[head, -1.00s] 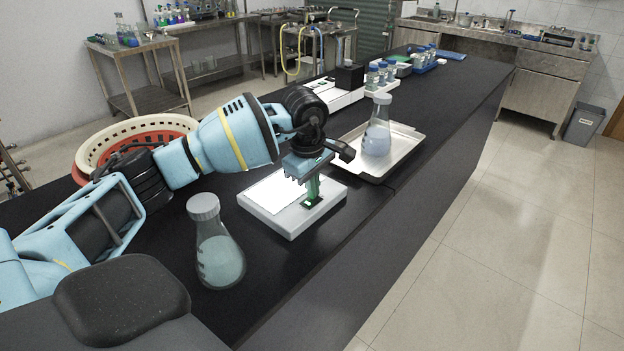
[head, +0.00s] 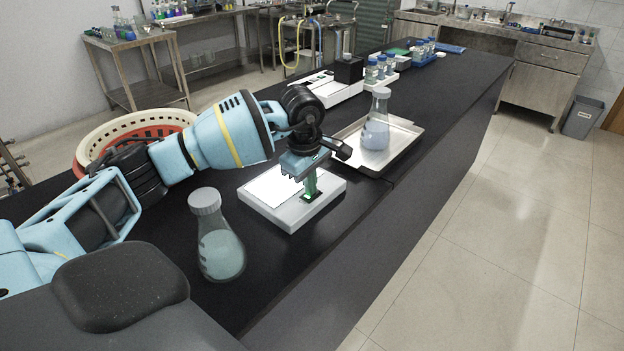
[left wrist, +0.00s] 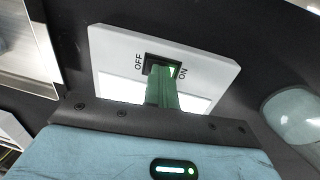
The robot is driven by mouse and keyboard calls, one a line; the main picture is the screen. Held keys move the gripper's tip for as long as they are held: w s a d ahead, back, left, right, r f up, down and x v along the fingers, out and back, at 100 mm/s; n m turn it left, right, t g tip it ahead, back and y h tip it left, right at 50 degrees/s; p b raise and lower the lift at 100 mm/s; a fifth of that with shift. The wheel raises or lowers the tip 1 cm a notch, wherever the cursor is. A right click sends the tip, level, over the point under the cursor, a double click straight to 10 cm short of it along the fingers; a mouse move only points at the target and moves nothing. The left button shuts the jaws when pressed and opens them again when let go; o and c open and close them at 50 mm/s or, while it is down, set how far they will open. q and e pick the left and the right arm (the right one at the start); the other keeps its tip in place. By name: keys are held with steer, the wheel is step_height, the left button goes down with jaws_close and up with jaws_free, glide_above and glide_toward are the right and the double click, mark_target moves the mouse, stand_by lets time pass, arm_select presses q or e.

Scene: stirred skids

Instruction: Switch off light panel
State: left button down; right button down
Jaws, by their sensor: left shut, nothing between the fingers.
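The light panel (head: 262,201) is a flat white box with a bright top, lying on the black bench. In the left wrist view the panel (left wrist: 112,50) shows a dark rocker switch (left wrist: 150,58) between the words OFF and ON. My left gripper (head: 309,192) points down at the switch end of the panel. Its green fingers are shut with nothing between them. In the left wrist view the fingertips (left wrist: 162,72) are at the switch, towards the ON side, and hide part of it. Whether they touch it I cannot tell. My right gripper is not in view.
A capped flask (head: 218,240) with pale liquid stands close to the panel's near side. A second flask (head: 376,125) stands on a metal tray (head: 408,142) beyond it. Baskets (head: 130,131) lie behind my left arm. The bench front to the right is clear.

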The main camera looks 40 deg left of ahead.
mark_target(307, 197)
arm_select(q)
steer(key=shift+s+f, duration=0.1)
steer(key=shift+s, duration=0.25)
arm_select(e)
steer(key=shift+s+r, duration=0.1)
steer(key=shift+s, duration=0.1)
